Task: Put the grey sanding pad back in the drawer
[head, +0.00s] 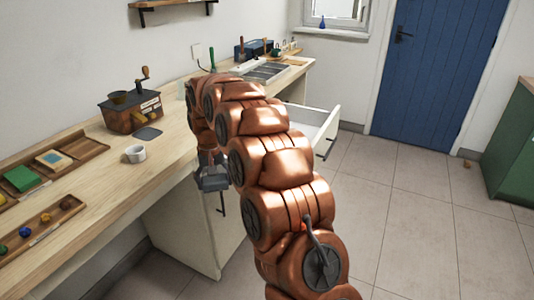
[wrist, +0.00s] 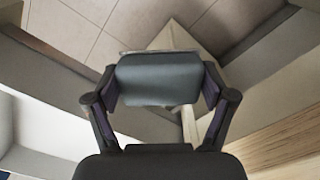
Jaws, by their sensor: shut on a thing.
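The grey sanding pad (wrist: 158,82) is held crosswise between the two fingers of my gripper (wrist: 160,92) in the wrist view. My gripper is shut on it, one finger at each end. In the head view the grey pad (head: 213,181) hangs at the gripper, in front of the cabinet and beside the counter's front edge. The open white drawer (head: 318,122) juts out from the cabinet beyond my arm. My arm hides part of the drawer, and its inside shows only partly.
Tiled floor (head: 400,230) is open to the right. A blue door (head: 437,70) and green cabinet (head: 512,145) stand beyond.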

